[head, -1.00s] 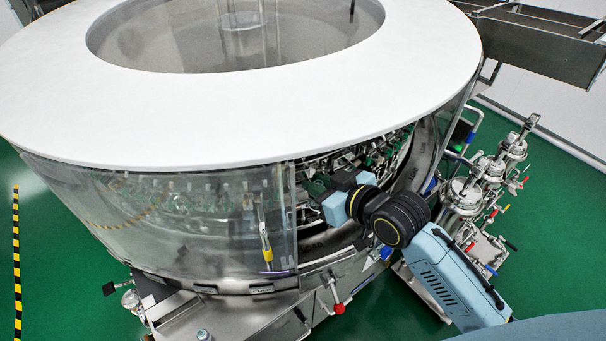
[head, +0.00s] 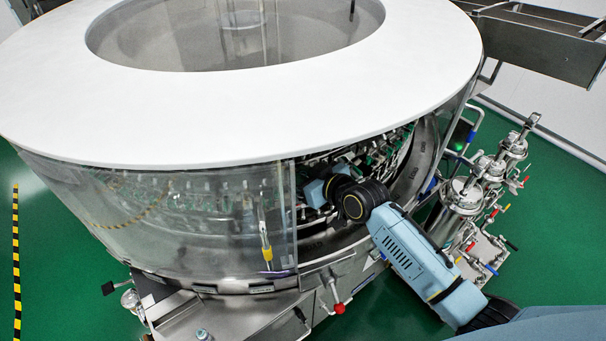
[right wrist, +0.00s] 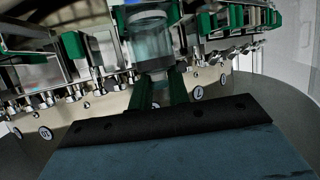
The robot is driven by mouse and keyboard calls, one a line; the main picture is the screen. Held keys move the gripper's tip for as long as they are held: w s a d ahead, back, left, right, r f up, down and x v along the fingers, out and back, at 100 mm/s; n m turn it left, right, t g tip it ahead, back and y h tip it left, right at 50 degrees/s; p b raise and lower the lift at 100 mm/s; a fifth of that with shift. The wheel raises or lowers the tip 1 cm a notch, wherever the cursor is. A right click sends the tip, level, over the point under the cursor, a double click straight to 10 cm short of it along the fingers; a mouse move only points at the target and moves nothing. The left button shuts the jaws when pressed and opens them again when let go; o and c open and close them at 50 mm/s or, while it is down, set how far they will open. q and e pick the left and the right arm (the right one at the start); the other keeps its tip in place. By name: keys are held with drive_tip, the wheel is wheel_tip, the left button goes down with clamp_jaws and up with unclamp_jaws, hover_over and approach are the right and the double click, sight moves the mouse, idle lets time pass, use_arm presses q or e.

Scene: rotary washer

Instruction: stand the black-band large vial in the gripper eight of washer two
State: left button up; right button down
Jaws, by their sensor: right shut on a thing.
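The washer (head: 120,110) is a large round machine with a white top ring and clear guards. My right arm reaches through its open front, and the right gripper (head: 318,192) is inside, its fingertips hidden in the head view. In the right wrist view the green fingers of the right gripper (right wrist: 161,86) are shut on a clear large vial (right wrist: 153,52), among the washer's green-padded grippers. Round number tags show below the row, one reading 7 (right wrist: 197,92) and one reading 10 (right wrist: 45,133). My left gripper is not in view.
The clear guard's edge (head: 291,215) stands just left of my right arm. A metal rim (head: 345,240) runs below the opening. Steel filter housings and valves (head: 468,195) stand to the right. Metal washer fittings crowd both sides of the held vial.

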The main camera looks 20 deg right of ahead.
drive_tip(key=shift+f, duration=0.15)
drive_tip(key=c, duration=1.6)
unclamp_jaws()
drive_tip(key=shift+r, duration=0.25)
drive_tip(key=shift+s+d, duration=0.15)
drive_tip(key=shift+s, duration=0.2)
drive_tip(key=v, duration=1.1)
drive_tip(key=shift+p, duration=0.45)
